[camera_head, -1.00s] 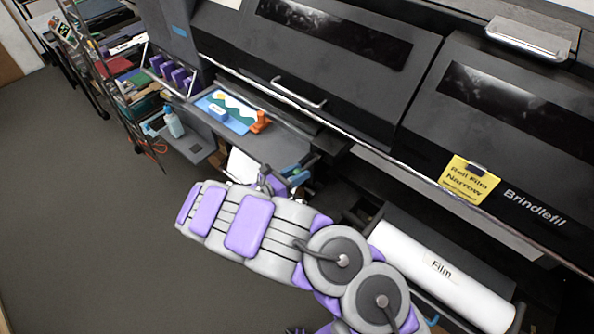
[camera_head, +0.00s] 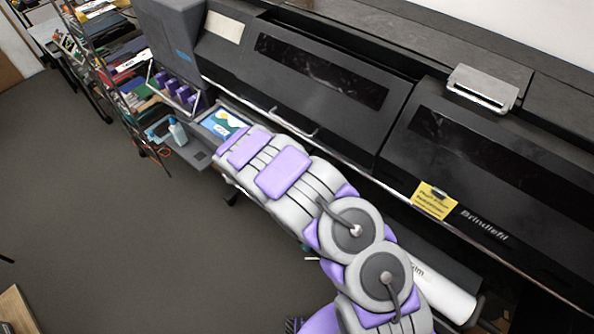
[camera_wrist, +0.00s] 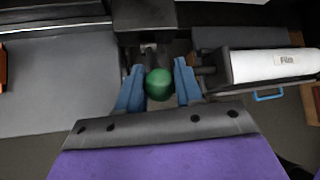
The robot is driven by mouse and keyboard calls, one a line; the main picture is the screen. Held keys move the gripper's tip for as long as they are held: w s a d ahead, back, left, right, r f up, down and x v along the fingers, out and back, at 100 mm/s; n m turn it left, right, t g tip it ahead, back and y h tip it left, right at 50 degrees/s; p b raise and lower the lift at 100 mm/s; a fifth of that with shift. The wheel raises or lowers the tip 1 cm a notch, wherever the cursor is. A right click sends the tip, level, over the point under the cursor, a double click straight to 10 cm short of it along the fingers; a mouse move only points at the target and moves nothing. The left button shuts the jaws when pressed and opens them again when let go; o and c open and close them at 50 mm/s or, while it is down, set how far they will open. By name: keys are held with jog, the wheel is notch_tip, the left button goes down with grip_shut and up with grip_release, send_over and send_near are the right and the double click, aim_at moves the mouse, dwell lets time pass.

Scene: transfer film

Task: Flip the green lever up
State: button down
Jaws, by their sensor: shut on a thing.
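The green lever shows in the wrist view as a round green knob (camera_wrist: 159,85) between the blue fingers of my gripper (camera_wrist: 158,68). My gripper is shut on this knob. The lever's shaft is mostly hidden behind the knob, so I cannot tell its angle. In the head view my arm covers the lever and the gripper.
A white film roll (camera_wrist: 276,65) lies right of the lever, with a blue handle (camera_wrist: 268,96) below it. A grey tray surface (camera_wrist: 62,85) is at left. The dark printer (camera_head: 310,75) runs along the back. Open floor (camera_head: 150,245) lies at left.

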jog(key=shift+w+d+r+g+y+p, duration=0.25)
jog(key=shift+w+r+g+y+p, duration=0.4)
jog(key=shift+p, duration=0.6)
jog(key=shift+w+d+r+p, duration=0.15)
jog(key=shift+d+p, duration=0.1)
jog(key=shift+p, duration=0.35)
jog(key=shift+w, duration=0.2)
jog(key=c, duration=1.1)
grip_release()
jog(key=shift+c, duration=0.2)
jog(key=o, duration=0.4)
jog(key=shift+w+d, duration=0.1)
jog(key=shift+w, duration=0.05)
jog(key=shift+c, duration=0.2)
jog(key=shift+s, duration=0.2)
jog(key=v, duration=1.7)
jog(key=shift+a, duration=0.35)
